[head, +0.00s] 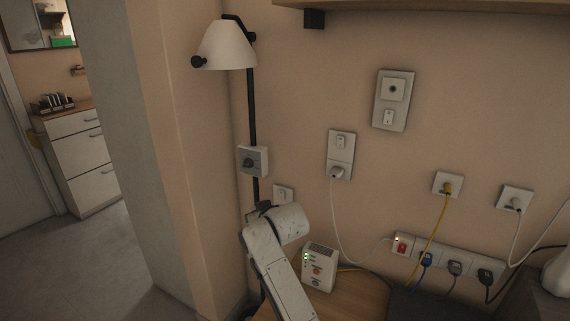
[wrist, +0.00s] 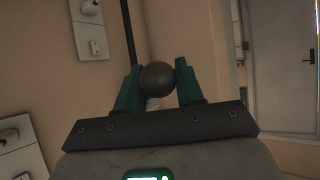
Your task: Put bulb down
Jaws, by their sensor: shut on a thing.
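In the wrist view a dark grey round bulb (wrist: 157,79) sits between the two green fingers of my gripper (wrist: 158,74). The fingers are shut on its sides, and it is held up in front of the gripper's dark bar. Its lower part is hidden or in shadow. In the head view my arm rises at bottom centre, but my gripper and the bulb cannot be made out there.
A white-shaded lamp (head: 226,46) on a black pole stands against the wall. A white box with lights (head: 319,267) stands on a wooden surface (head: 352,299) beside my arm. A power strip (head: 440,259) and cables lie to the right. Open floor (head: 75,262) shows at left.

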